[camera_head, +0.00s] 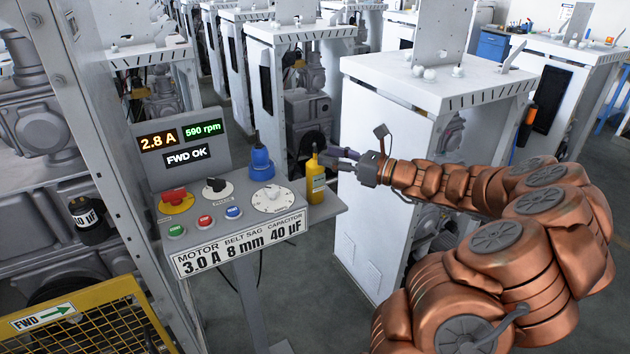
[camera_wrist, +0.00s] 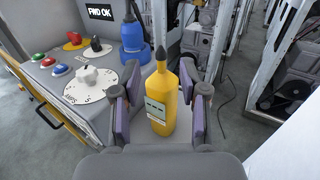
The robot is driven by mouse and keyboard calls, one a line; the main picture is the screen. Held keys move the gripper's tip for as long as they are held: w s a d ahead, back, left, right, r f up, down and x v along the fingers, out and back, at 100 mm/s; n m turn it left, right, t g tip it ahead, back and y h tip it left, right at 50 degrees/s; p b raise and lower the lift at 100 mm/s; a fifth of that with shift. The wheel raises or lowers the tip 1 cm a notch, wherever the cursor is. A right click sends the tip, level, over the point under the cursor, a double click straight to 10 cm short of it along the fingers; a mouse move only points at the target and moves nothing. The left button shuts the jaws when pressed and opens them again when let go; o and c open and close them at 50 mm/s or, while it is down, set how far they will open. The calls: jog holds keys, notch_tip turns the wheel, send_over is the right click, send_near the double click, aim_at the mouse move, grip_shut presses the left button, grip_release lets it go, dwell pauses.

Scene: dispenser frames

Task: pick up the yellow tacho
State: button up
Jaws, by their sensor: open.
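The yellow tacho (camera_head: 316,184) is a bottle-shaped yellow device with a dark pointed tip and a small display. It stands upright at the right end of the grey console shelf (camera_head: 328,211). In the wrist view the yellow tacho (camera_wrist: 161,100) stands between the two purple-padded fingers of my gripper (camera_wrist: 155,105). The fingers are open, with a visible gap on the left side; the right finger is close to it, and I cannot tell whether it touches. In the head view my gripper (camera_head: 340,158) reaches in from the right at the tacho's upper part.
A blue bottle-shaped device (camera_head: 261,162) stands just left on the console, behind the white dial (camera_head: 273,198). Red, green and blue buttons and a black knob (camera_head: 215,187) lie further left. A white cabinet (camera_head: 390,190) stands close on the right, behind my arm.

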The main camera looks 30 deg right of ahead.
aim_at(315, 163)
jog(key=x, duration=0.1)
jog(key=p+x, duration=0.1)
jog(key=x, duration=0.1)
jog(key=shift+w+f, duration=0.1)
jog(key=shift+f, duration=0.3)
jog(key=shift+x, duration=0.8)
jog(key=shift+c, duration=0.3)
grip_shut()
